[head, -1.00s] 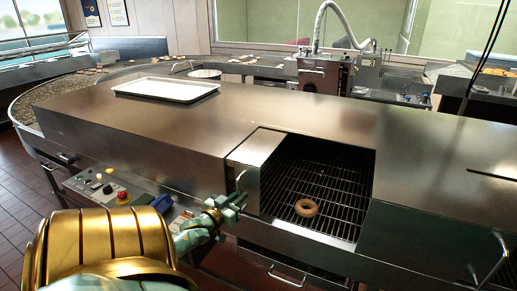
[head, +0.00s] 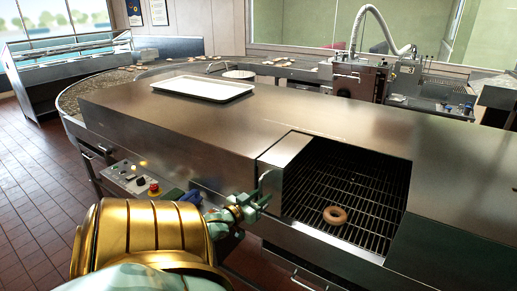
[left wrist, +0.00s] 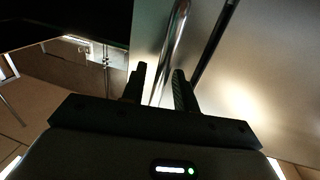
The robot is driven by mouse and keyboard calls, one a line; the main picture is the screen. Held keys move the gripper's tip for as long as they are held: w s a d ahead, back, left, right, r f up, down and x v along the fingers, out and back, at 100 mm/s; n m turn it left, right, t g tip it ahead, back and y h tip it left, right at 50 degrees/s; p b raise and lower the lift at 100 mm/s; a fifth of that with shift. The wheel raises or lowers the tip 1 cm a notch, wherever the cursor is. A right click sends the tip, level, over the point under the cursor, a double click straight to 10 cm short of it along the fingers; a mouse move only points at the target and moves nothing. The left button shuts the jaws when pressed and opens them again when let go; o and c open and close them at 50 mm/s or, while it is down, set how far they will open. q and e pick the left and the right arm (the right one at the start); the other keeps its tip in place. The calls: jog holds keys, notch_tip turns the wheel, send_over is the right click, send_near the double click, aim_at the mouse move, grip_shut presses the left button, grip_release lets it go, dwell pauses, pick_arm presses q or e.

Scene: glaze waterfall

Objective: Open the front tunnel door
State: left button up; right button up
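The front tunnel door (head: 284,150) is a short steel hood section in the tunnel's front, with a curved bar handle (head: 264,184) on its front face. To its right is an opening onto a dark wire grate (head: 365,190) with a ring doughnut (head: 335,215) on it. My left gripper (head: 262,203) is at the handle. In the left wrist view, the two dark fingers (left wrist: 159,85) are apart, with the shiny handle bar (left wrist: 169,50) passing between them; a gap shows beside the bar. My right gripper is out of view.
A white tray (head: 203,87) lies on the steel tunnel top (head: 240,118). A control panel with a red button (head: 154,188) is left of my gripper. A curved conveyor (head: 85,88) runs behind. The tiled floor (head: 40,180) at left is clear.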

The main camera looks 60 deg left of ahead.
pick_arm(q)
jog(key=p+v, duration=0.2)
jog(key=v, duration=1.4)
jog(key=shift+s+d, duration=0.1)
jog(key=shift+s, duration=0.05)
